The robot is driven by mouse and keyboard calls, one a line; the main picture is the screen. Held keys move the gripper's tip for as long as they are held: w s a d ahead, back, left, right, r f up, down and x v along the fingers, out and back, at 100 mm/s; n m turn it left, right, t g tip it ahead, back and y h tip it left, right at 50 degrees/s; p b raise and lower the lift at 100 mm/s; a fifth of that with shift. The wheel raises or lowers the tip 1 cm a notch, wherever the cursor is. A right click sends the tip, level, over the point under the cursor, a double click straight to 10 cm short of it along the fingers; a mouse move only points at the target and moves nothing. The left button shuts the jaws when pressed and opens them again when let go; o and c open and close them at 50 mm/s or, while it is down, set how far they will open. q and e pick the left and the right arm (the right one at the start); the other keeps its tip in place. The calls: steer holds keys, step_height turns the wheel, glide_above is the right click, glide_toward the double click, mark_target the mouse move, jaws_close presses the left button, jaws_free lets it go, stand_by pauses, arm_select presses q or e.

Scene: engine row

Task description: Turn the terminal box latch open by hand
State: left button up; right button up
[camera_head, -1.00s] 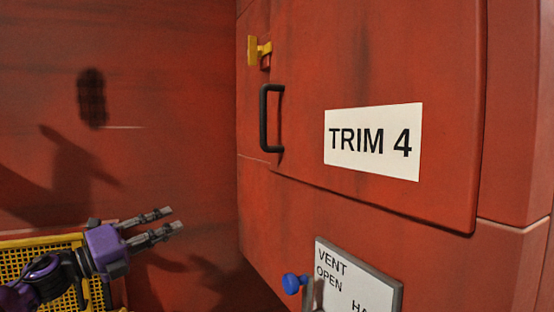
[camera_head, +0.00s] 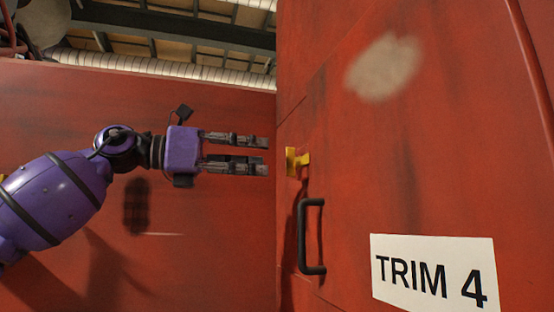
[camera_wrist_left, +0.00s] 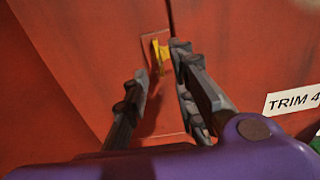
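The yellow latch (camera_head: 296,161) sits on the left edge of the red terminal box door (camera_head: 420,180), above the black door handle (camera_head: 312,236). It also shows in the left wrist view (camera_wrist_left: 160,52), beyond the fingertips. My left gripper (camera_head: 267,156) is open and empty. Its fingers point right at the latch's height, with a small gap in the head view between the tips and the latch. In the left wrist view the gripper (camera_wrist_left: 158,62) has its fingers apart, with the latch between their lines, close to the right finger. My right gripper is not in view.
A white TRIM 4 label (camera_head: 434,272) is on the door, right of the handle. A red wall (camera_head: 60,120) stands behind my left arm. Pipes and ceiling beams (camera_head: 180,42) run above the wall.

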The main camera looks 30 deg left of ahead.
mark_target(294, 165)
arm_select(q)
steer(key=b+x, duration=0.2)
steer(key=x, duration=0.1)
steer(key=b+x, duration=0.1)
steer(key=shift+w+a+f, duration=0.15)
steer(key=shift+w+f, duration=0.2)
steer(key=shift+f, duration=0.05)
steer(key=shift+w+d+r, duration=0.1)
steer(key=shift+w+d, duration=0.1)
steer(key=shift+d, duration=0.05)
steer(key=shift+d+r+b, duration=0.3)
steer(key=shift+b, duration=0.05)
jaws_close()
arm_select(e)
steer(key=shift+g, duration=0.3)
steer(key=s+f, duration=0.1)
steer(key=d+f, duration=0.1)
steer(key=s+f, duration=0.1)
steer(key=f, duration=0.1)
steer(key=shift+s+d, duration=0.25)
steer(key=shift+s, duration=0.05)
